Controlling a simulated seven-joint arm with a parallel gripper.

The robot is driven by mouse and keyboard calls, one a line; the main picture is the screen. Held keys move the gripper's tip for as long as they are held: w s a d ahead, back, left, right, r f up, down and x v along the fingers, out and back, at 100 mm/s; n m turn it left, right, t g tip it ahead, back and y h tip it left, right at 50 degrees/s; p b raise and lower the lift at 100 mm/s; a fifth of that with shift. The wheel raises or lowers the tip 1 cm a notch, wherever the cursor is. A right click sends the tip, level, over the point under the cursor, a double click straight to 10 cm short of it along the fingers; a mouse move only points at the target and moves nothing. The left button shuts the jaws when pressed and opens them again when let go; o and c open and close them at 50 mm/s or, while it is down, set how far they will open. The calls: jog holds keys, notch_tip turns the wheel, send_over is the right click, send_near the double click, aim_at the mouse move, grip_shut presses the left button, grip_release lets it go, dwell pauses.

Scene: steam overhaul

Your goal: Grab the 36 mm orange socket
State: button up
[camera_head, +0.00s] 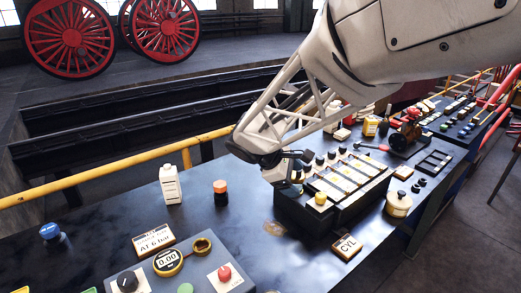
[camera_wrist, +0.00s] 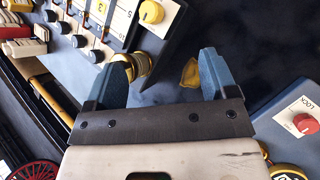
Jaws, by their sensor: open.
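A short cylinder (camera_head: 220,192), orange with a black band, stands upright on the dark bench and looks like the orange socket. No size mark is readable on it. My gripper (camera_head: 286,168) is to its right and above the bench, beside the row of knobs. In the wrist view my gripper (camera_wrist: 165,65) is open, its two blue-grey fingers apart. A brass-coloured round part (camera_wrist: 142,66) shows close to the left finger; I cannot tell whether they touch. The orange cylinder is not seen in the wrist view.
A white bottle (camera_head: 170,184) stands left of the orange cylinder. A control panel with a red knob (camera_head: 224,273) and a dial (camera_head: 168,262) is in front. A raised block with a yellow knob (camera_head: 320,197) stands right. Bare bench lies around the cylinder.

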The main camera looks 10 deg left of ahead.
jog(key=w+a+f+n+t+h, duration=0.1)
jog(key=w+a+f+n+t, duration=0.15)
jog(key=a, duration=0.55)
jog(key=w+a+f+n+t+h, duration=0.1)
jog(key=w+a+f+n, duration=0.3)
jog(key=a, duration=0.3)
jog(key=n+t, duration=0.4)
jog(key=n, duration=0.2)
send_near(219, 185)
jog(key=w+d, duration=0.2)
jog(key=shift+w+a+f+m, duration=0.15)
jog(key=shift+f+m, duration=0.05)
jog(key=shift+m, duration=0.15)
jog(key=shift+x, duration=1.3)
jog(key=shift+f, duration=0.1)
jog(key=shift+x, duration=2.6)
jog(key=shift+f, duration=0.15)
